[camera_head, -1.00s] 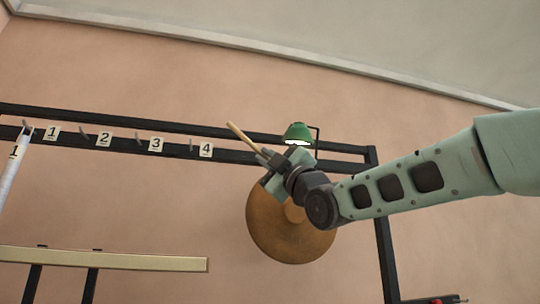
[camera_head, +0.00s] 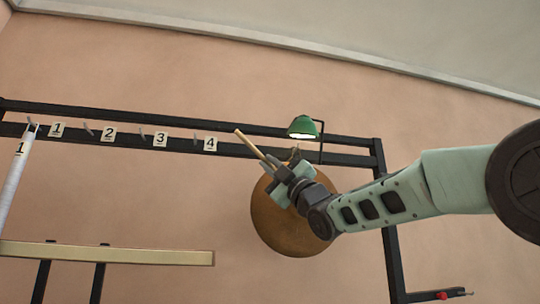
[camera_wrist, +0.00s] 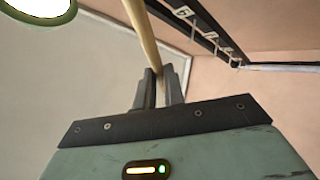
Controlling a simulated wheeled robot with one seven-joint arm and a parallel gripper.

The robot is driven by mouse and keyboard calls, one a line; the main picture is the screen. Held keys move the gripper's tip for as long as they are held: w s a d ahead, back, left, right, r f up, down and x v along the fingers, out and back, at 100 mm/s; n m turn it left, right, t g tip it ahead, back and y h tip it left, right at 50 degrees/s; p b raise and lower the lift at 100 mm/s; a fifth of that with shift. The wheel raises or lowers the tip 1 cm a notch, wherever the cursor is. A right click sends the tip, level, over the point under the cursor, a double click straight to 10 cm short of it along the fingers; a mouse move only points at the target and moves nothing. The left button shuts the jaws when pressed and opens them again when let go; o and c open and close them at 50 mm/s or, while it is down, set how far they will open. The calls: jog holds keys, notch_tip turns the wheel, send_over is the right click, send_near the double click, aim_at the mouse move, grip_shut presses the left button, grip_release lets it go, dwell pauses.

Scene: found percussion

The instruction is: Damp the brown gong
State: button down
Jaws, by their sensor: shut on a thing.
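The brown gong (camera_head: 284,237) is a round disc hanging below the black rail, in front of the wall. My gripper (camera_head: 270,165) is in front of the gong's upper part in the head view and hides some of it. I cannot tell if it touches the gong. My gripper, also in the wrist view (camera_wrist: 160,88), is shut on a wooden stick (camera_wrist: 142,32). In the head view the stick (camera_head: 249,144) points up and left. The gong is not visible in the wrist view.
The black rail (camera_head: 180,144) carries hooks with number tags 1 to 4. A white tube (camera_head: 17,175) marked 1 hangs at left. A pale wooden bar (camera_head: 110,255) lies at lower left.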

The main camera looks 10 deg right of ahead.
jog(key=n+g+y+b, duration=0.1)
jog(key=d+n+g+y+b, duration=0.1)
jog(key=y, duration=0.1)
jog(key=shift+w+f, duration=0.15)
jog(key=shift+f, duration=0.2)
jog(key=shift+w+r, duration=0.1)
jog(key=shift+r, duration=0.15)
jog(key=w+p, duration=0.1)
jog(key=w, duration=0.2)
jog(key=shift+f, duration=0.1)
jog(key=shift+w, duration=0.2)
dwell(0.8)
